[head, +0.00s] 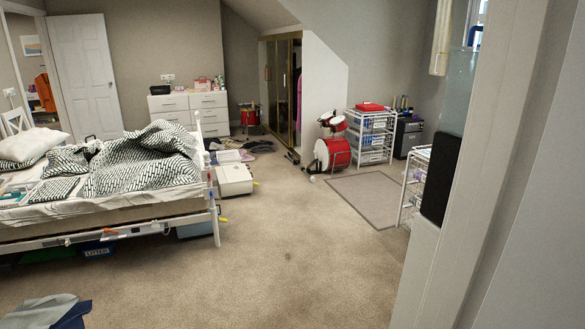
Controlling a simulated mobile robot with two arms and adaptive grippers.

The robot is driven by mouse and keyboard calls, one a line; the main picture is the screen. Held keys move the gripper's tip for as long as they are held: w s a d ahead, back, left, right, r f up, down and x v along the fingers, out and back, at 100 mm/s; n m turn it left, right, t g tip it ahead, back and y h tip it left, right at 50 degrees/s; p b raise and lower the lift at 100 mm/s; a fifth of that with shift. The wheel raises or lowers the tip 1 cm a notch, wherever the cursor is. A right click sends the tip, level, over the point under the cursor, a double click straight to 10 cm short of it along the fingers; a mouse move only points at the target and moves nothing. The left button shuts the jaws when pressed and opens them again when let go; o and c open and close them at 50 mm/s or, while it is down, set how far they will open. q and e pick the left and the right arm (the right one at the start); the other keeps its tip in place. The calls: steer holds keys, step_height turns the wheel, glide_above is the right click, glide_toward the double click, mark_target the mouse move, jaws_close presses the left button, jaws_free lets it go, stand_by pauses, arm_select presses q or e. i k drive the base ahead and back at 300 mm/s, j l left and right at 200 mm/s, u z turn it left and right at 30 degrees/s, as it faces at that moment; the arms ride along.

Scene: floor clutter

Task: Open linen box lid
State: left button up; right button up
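A dark blue box with a white label (95,250) sits on the floor under the near side of the bed. The label seems to read "LINEN", but it is small. The bed rail hides the box's top, so I cannot tell whether its lid is open or shut. A dark green item (45,254) lies left of it under the bed. Neither of my grippers is in the head view.
The bed (110,215) with rumpled bedding fills the left. A white box (234,180) stands by its foot. Cloths (50,312) lie at the lower left. A pale upright frame (470,180) blocks the right. The middle carpet (285,260) is clear.

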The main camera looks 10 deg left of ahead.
mark_target(236, 173)
steer(key=i+j+u, duration=0.3)
steer(key=i, duration=0.75)
steer(key=i+u, duration=0.3)
steer(key=i, duration=3.15)
steer(key=i+z, duration=0.1)
steer(key=i, duration=0.5)
steer(key=i+j+z, duration=0.15)
steer(key=i, duration=0.45)
steer(key=k+j+u, duration=0.15)
steer(key=k+u, duration=0.15)
steer(key=k, duration=0.35)
steer(key=i+l+u, duration=0.15)
steer(key=u, duration=0.25)
steer(key=i+l+u, duration=0.25)
steer(key=u, duration=0.15)
steer(key=i+l+u, duration=0.15)
steer(key=l+u, duration=0.15)
steer(key=u, duration=0.15)
